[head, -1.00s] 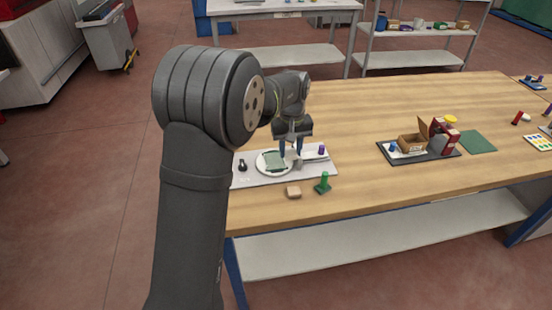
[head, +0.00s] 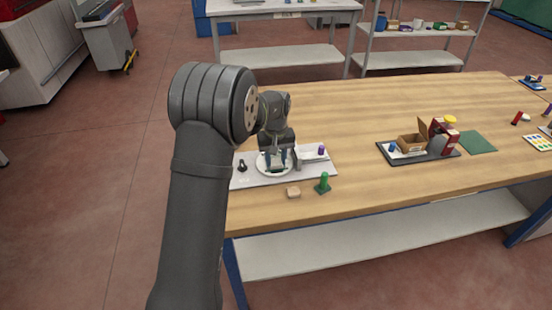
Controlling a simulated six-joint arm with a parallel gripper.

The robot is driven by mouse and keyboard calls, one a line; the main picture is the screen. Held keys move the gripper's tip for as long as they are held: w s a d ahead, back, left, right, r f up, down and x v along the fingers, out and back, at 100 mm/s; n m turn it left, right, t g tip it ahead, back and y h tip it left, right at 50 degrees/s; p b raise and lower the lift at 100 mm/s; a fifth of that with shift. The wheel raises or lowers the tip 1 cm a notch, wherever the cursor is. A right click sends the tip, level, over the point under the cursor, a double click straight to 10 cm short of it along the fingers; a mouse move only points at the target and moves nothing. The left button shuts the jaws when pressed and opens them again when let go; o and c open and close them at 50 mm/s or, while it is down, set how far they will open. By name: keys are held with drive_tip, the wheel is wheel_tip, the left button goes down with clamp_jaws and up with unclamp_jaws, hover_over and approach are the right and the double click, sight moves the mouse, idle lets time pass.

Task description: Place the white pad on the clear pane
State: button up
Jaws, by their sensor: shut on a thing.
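The clear pane (head: 277,168) shows as a grey-green patch on the plate, largely covered by the gripper. I cannot tell whether the pad touches the pane.
The grey board (head: 255,182) also bears a black knobbed piece (head: 242,166) at left and a purple cylinder (head: 321,149) at right.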

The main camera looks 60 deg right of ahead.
sight(276, 162)
drive_tip(key=shift+f, duration=0.2)
drive_tip(key=o, duration=1)
drive_tip(key=shift+c, duration=0.2)
drive_tip(key=shift+r, duration=0.1)
wheel_tip(276, 162, up, 12)
drive_tip(key=shift+r, duration=0.1)
